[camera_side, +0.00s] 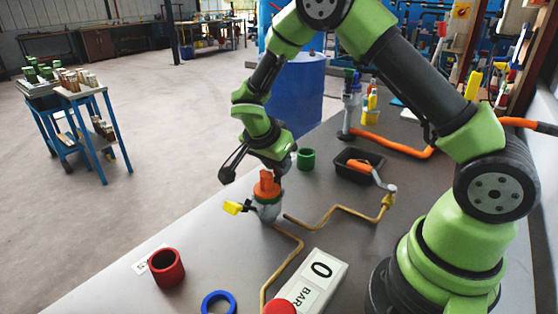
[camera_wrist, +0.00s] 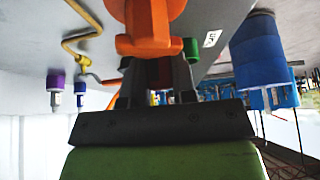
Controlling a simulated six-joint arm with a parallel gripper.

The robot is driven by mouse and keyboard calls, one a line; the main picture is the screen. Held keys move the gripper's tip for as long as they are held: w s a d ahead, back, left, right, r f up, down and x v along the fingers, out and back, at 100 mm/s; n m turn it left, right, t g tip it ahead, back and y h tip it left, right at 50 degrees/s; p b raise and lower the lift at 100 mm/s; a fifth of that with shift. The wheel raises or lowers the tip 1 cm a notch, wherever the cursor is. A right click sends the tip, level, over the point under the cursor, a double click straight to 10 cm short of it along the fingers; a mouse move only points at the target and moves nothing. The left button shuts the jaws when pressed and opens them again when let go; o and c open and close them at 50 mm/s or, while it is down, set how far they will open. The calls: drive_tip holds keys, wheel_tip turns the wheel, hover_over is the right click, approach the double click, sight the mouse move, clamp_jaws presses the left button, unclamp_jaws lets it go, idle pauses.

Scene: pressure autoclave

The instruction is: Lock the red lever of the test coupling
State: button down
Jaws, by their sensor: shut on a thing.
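A grey coupling (camera_side: 268,211) with a yellow handle (camera_side: 233,207) at its left side stands upright on the table. An orange piece (camera_side: 267,186) sits at its top. My gripper (camera_side: 268,173) points down over it and is shut on the orange piece, which fills the top middle of the wrist view (camera_wrist: 150,42). A grey fitting (camera_side: 390,188) at the end of the yellow pipe has an orange-red lever (camera_side: 362,167) reaching left over a black tray. I cannot tell for sure which part is the red lever.
A green ring (camera_side: 306,158) stands close right of my gripper, beside the black tray (camera_side: 348,174). The bent yellow pipe (camera_side: 335,211) runs along the table. A red cup (camera_side: 166,268), blue ring (camera_side: 217,302) and white gauge box (camera_side: 318,280) lie in front.

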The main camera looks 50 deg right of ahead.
idle(0.3)
drive_tip(key=c, duration=0.9)
unclamp_jaws()
drive_tip(key=v, duration=1)
drive_tip(key=s+a+r+n+t+y, duration=0.1)
drive_tip(key=s+r+n+t+y, duration=0.1)
drive_tip(key=s+r+n, duration=0.2)
drive_tip(key=s+a+r+n+t+y, duration=0.2)
drive_tip(key=s+n, duration=0.3)
drive_tip(key=s, duration=0.4)
drive_tip(key=s+a+r+n+t+y, duration=0.1)
drive_tip(key=s+r+n+t+y, duration=0.2)
drive_tip(key=s+r+n, duration=0.2)
drive_tip(key=shift+s+a+r+y, duration=0.15)
drive_tip(key=shift+s, duration=0.3)
drive_tip(key=shift+s+a+r+y, duration=0.15)
drive_tip(key=shift+s+r, duration=0.05)
drive_tip(key=shift+s, duration=0.2)
